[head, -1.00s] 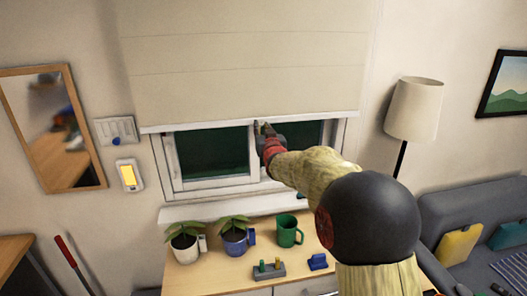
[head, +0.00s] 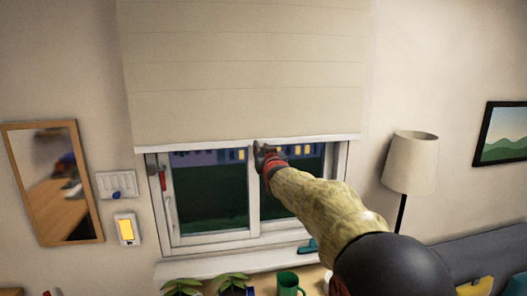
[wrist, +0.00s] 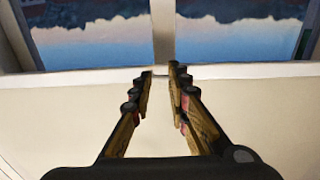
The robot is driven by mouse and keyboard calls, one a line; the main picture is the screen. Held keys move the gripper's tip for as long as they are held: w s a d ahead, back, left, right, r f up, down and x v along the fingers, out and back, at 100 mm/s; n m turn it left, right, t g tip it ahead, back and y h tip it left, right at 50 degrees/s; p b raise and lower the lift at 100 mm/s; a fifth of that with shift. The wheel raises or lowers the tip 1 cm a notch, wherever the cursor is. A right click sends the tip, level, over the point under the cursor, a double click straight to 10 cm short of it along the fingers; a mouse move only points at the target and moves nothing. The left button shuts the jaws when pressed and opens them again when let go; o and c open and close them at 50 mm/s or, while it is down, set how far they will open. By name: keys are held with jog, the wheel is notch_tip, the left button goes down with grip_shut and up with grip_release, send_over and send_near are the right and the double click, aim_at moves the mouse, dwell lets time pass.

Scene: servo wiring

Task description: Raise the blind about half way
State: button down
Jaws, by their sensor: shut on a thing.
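The cream blind (head: 245,75) hangs over the upper part of the window (head: 212,195), its white bottom bar (head: 200,147) level across the frame. The lower part of the window is uncovered. My gripper (head: 257,148) reaches up to the middle of that bar and is shut on it. In the wrist view, the blind (wrist: 60,120) fills the lower part, and its bar (wrist: 75,76) runs across by my fingertips (wrist: 160,73). The exact grip on the bar is partly hidden by the fingers.
Plants and a green mug (head: 287,283) stand below the sill (head: 215,264). A floor lamp (head: 410,162) stands at the right. A mirror (head: 52,182) and a wall switch (head: 116,184) are at the left.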

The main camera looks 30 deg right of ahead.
jog(key=shift+w+a, duration=0.1)
jog(key=shift+a, duration=0.2)
jog(key=c, duration=1.6)
grip_release()
jog(key=shift+f, duration=0.15)
jog(key=shift+o, duration=0.9)
jog(key=shift+w+f, duration=0.1)
jog(key=shift+w, duration=0.05)
